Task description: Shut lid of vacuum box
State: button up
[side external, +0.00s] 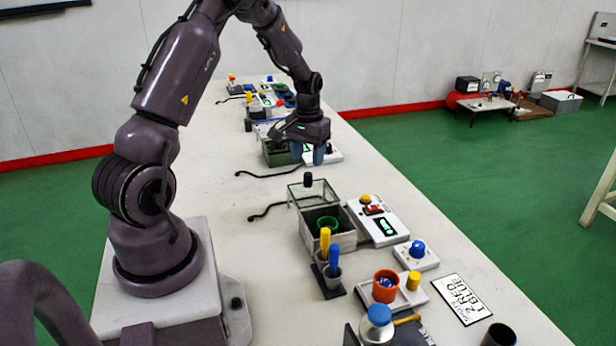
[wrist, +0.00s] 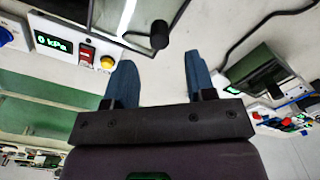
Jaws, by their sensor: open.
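In the wrist view the lid's glass (wrist: 128,14) and knob (wrist: 159,36) show at the top, beyond my fingers. My gripper (side external: 319,156) is open and empty, above the bench and apart from the lid, farther along the bench than the box. Its two blue fingers (wrist: 161,78) are spread in the wrist view.
A white control unit (side external: 380,219) stands right of the box; its display reads 0 kPa in the wrist view (wrist: 53,44). A green box (side external: 277,153) is close behind my gripper. Black cables lie on the bench's left.

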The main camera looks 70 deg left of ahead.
aim_at(308, 174)
notch_tip(308, 174, down, 7)
jog(key=shift+r, duration=0.2)
grip_shut()
jog(key=d, duration=1)
jog(key=shift+d, duration=0.4)
